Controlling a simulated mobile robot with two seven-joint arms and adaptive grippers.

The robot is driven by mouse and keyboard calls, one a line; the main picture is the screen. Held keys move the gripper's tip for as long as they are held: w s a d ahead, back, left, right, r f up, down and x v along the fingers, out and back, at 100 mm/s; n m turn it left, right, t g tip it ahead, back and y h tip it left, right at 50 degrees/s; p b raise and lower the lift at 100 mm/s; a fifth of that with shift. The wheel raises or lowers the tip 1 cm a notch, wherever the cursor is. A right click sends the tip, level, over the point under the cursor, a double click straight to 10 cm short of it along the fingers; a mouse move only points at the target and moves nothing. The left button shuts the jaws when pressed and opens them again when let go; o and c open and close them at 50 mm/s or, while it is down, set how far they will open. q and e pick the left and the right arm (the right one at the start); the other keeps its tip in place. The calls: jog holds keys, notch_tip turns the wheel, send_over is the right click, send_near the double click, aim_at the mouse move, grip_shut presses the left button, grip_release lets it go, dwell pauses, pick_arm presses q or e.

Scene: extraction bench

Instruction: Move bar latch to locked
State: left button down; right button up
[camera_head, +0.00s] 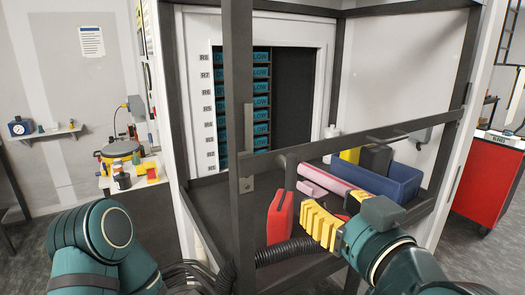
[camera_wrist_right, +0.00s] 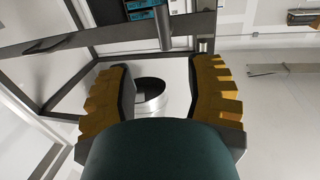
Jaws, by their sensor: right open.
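A dark bar (camera_head: 385,133) runs across the front of the open frame, rising to the right; I take it as the bar latch. A short thick stub (camera_head: 291,170) hangs from its left part, beside a post with a small metal plate (camera_head: 248,184). The bar (camera_wrist_right: 95,36) and a dark stub (camera_wrist_right: 163,28) also show at the top of the right wrist view. My right gripper (camera_head: 328,212) is below the bar, right of the stub, apart from both. Its yellow fingers (camera_wrist_right: 163,68) are spread and hold nothing. My left gripper is out of view; only its arm shows.
Inside the frame are a red can (camera_head: 280,217), a pink roll (camera_head: 325,176) and a blue bin (camera_head: 390,180). A labelled rack (camera_head: 262,100) stands behind. A dark corrugated hose (camera_head: 287,251) runs low in front. A red cabinet (camera_head: 488,185) is at right.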

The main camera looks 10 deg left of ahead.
aim_at(294, 165)
jog(key=x, duration=0.4)
jog(key=r+p+x, duration=0.1)
jog(key=x, duration=0.8)
jog(key=shift+w+a+r+p, duration=0.1)
jog(key=shift+a+r+p, duration=0.2)
jog(key=shift+r, duration=0.1)
grip_shut()
